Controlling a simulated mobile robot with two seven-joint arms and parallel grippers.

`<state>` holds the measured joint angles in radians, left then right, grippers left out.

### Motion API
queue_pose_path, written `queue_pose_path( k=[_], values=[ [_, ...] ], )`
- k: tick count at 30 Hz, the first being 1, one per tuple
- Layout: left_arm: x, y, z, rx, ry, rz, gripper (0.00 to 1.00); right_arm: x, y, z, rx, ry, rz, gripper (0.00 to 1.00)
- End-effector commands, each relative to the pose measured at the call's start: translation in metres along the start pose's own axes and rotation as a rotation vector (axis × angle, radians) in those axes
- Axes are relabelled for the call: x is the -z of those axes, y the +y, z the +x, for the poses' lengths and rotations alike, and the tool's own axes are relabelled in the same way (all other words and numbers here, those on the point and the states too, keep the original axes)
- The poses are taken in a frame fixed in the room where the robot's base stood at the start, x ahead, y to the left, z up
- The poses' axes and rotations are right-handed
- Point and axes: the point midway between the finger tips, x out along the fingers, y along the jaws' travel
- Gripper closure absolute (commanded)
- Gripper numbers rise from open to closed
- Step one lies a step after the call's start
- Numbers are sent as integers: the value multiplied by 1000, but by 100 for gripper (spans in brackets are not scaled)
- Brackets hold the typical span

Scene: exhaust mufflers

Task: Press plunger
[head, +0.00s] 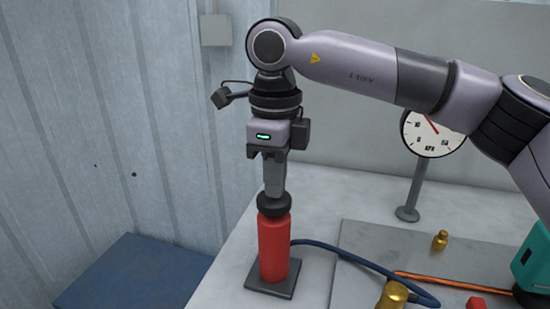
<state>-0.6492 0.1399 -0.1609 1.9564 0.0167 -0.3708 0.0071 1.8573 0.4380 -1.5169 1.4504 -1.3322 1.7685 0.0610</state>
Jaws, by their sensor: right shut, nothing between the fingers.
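The plunger shows as a black round cap (274,203) on top of an upright red cylinder (274,246). The cylinder stands on a dark square base plate (273,278) near the left edge of the table. My right gripper (274,190) points straight down above the cap. Its fingers are shut with nothing between them, and the tips appear to meet the top of the cap. Whether they press on it or only touch it I cannot tell. My left gripper is not in view.
A blue hose (345,254) runs from the cylinder to the right. A gauge (432,132) stands on a post behind. A grey plate (375,250), brass fittings (440,240) and a copper rod (450,283) lie to the right. A corrugated wall (110,130) is at left.

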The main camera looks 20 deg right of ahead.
Motion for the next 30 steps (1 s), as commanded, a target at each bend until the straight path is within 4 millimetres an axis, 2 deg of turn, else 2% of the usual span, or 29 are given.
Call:
queue_pose_path(
  k=[1, 9, 14, 22, 30],
  values=[
    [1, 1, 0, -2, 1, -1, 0, 0, 0, 5, -3, 6, 0, 100],
    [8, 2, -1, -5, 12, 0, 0, 0, 1, 6, -6, 11, 0, 100],
    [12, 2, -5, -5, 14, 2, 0, 0, 2, 0, -6, 12, -1, 100],
    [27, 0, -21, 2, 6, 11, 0, -2, 7, -44, 0, 3, -4, 100],
    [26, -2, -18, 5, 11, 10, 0, -3, 6, -103, 3, -3, -1, 100]
  ],
)
